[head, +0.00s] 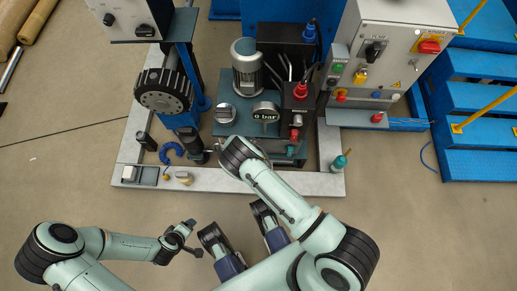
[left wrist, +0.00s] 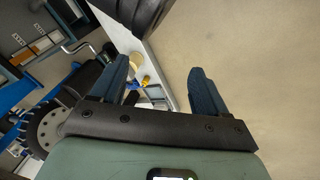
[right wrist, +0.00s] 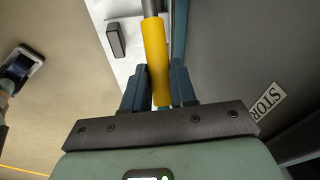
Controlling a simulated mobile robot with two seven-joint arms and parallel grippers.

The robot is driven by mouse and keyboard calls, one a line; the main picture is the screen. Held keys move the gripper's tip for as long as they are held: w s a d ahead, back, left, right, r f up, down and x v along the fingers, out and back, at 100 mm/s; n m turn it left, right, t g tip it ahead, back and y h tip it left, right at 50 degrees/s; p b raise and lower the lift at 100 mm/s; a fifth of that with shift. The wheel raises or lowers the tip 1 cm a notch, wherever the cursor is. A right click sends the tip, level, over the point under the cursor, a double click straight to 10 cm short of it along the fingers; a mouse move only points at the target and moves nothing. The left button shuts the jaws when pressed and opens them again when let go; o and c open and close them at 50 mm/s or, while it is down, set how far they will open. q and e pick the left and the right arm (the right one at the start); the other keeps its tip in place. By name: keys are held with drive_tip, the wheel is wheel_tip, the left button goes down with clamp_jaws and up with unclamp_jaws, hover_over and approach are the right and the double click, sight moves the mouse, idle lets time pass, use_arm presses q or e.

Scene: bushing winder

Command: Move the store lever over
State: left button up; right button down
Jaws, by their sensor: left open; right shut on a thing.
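The store lever has a yellow grip (right wrist: 156,55) on a grey metal rod. In the right wrist view my right gripper (right wrist: 158,85) is shut on the yellow grip, with one finger on each side. A partly cut-off label reading "STOR" (right wrist: 265,103) is on the dark grey surface beside it. In the head view my right arm's wrist covers this gripper and the lever. My left gripper (left wrist: 160,82) is open and empty in the left wrist view. In the head view it is at the lower left (head: 188,230), in front of the machine frame and apart from it.
The pale machine frame (head: 215,181) carries a motor (head: 247,65), a "0 bar" gauge (head: 265,113) and a black toothed wheel (head: 163,90). A control cabinet (head: 395,45) stands at the right, near blue steps (head: 480,120). The floor in front of the frame's left side is clear.

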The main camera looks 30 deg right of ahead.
drive_tip(key=shift+w+a+r+b, duration=0.1)
drive_tip(key=shift+w+r+b, duration=0.1)
drive_tip(key=shift+b, duration=0.2)
use_arm(q)
drive_tip(key=shift+g, duration=0.6)
drive_tip(key=s+f, duration=0.2)
drive_tip(key=s, duration=0.1)
drive_tip(key=shift+s+a+f, duration=0.1)
drive_tip(key=shift+f, duration=0.15)
use_arm(e)
drive_tip(key=c, duration=0.9)
unclamp_jaws()
drive_tip(key=shift+f, duration=0.1)
